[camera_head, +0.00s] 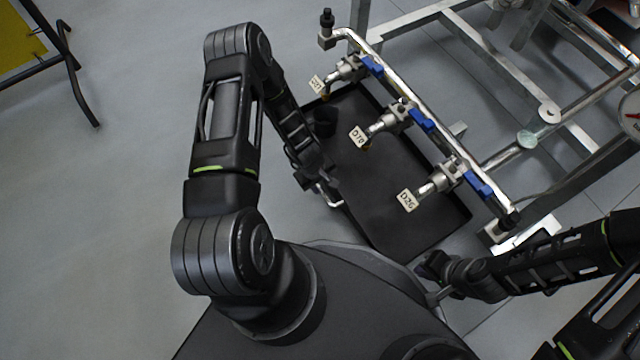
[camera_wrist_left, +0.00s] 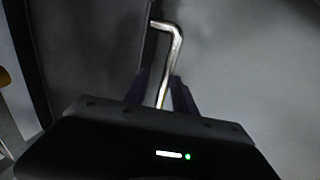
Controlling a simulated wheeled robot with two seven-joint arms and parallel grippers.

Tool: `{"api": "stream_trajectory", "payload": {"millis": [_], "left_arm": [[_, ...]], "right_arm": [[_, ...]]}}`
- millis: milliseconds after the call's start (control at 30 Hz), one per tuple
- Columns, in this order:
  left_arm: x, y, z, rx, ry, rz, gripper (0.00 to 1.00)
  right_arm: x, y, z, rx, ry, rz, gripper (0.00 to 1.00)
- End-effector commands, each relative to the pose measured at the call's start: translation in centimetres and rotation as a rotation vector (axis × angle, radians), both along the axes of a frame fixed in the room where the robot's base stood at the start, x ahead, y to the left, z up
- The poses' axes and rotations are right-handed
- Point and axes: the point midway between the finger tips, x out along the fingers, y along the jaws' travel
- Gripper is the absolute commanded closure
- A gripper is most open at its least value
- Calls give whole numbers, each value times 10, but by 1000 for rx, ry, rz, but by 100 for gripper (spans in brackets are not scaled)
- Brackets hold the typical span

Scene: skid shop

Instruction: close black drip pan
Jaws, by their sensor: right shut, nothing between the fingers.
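The black drip pan (camera_head: 385,205) is a shallow rectangular tray on the floor under a pipe with several valves. A bent metal handle (camera_head: 328,194) shows at its left side; it also shows in the left wrist view (camera_wrist_left: 176,40). My left gripper (camera_head: 322,178) is at this handle. In the wrist view its two dark fingers (camera_wrist_left: 158,85) stand apart, with the bar running between them and a gap on one side. My right gripper (camera_head: 432,276) is shut and empty near the pan's lower right corner, where my own body partly hides the view.
A dark cup (camera_head: 325,122) stands at the pan's upper left. A steel skid frame (camera_head: 490,55) fills the upper right.

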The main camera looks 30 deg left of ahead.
Motion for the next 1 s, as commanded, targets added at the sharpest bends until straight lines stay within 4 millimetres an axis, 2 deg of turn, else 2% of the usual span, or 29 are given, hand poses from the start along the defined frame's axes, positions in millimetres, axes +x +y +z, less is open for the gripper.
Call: {"api": "stream_trajectory", "payload": {"millis": [367, 800, 1000], "left_arm": [[-3, 1, 5, 1, 4, 2, 64], [-12, 6, 68, 1, 3, 0, 64], [-15, 7, 77, 0, 3, 1, 64]], "right_arm": [[0, 0, 3, 0, 0, 0, 100], [-5, -1, 33, 3, 14, 7, 100], [-6, -1, 35, 3, 16, 8, 100]]}}
